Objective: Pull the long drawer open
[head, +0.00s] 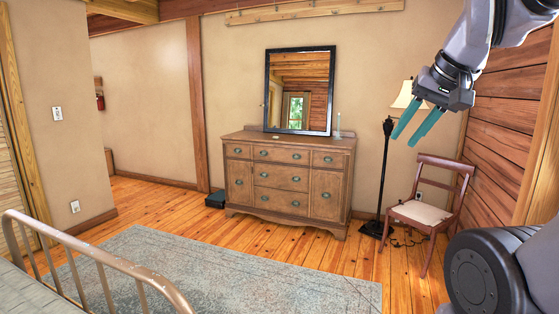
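A brown wooden dresser (241,204) stands against the far wall, left of my gripper in the picture. Its top row has a wide middle drawer (272,158) between a small left drawer (230,151) and a small right drawer (335,161). Two more wide drawers, a middle one (270,182) and a bottom one (275,202), lie below between side panels. All the drawers look closed and have dark oval pulls. My gripper (402,141) hangs at the upper right, well apart from the dresser. Its two teal fingers are spread, with nothing between them.
A mirror (300,90) stands on the dresser. A floor lamp (386,165) and a wooden chair (421,214) are to its right. A dark box (215,199) is at its left. A blue-grey rug (210,270) lies in front, and a metal bed frame (105,257) is at lower left.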

